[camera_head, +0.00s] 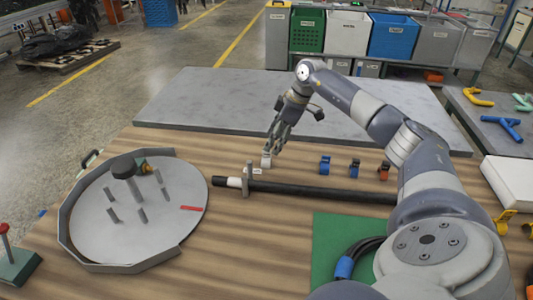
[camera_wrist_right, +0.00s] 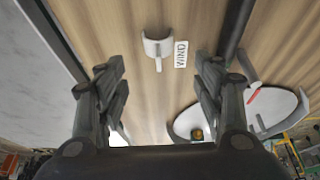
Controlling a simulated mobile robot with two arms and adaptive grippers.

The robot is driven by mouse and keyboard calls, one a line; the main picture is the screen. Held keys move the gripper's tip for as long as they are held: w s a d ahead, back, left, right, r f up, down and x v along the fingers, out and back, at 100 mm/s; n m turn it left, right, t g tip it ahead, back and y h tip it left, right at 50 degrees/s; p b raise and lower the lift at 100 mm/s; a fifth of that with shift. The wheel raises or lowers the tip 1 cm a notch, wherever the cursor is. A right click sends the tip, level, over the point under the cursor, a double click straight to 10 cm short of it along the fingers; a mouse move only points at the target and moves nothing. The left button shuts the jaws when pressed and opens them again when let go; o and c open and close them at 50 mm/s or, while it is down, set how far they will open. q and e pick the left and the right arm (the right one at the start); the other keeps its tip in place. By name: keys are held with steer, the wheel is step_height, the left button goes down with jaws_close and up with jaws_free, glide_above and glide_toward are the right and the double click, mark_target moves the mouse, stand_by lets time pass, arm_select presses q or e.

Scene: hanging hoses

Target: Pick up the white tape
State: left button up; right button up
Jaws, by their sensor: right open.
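The white tape (camera_head: 266,161) is a small white piece standing on the wooden table, just below my right gripper (camera_head: 271,146) in the head view. In the right wrist view the white tape (camera_wrist_right: 157,46) shows as a curved white piece with a thin stem, lying ahead of and between the open fingers of my right gripper (camera_wrist_right: 159,68). The fingers are spread wide and do not appear to touch it. My left gripper is not in view.
A white label (camera_wrist_right: 181,54) reading "WIND" lies beside the tape. A black hose (camera_head: 310,191) lies nearby with an upright grey holder (camera_head: 248,180). Small blue (camera_head: 324,165) and orange (camera_head: 384,171) pieces stand to the right. A round grey tray (camera_head: 183,215) with pegs is at left.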

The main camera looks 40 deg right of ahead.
mark_target(266, 157)
steer(key=x, duration=0.2)
steer(key=shift+w+f, duration=0.2)
steer(key=shift+f, duration=0.2)
steer(key=p+x, duration=0.1)
steer(key=x, duration=0.3)
steer(key=shift+a, duration=0.1)
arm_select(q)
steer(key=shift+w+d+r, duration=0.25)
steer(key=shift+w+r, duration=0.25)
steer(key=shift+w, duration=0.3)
arm_select(e)
steer(key=shift+c, duration=0.3)
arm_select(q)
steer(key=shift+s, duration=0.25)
arm_select(e)
steer(key=shift+r, duration=0.1)
steer(key=c, duration=0.7)
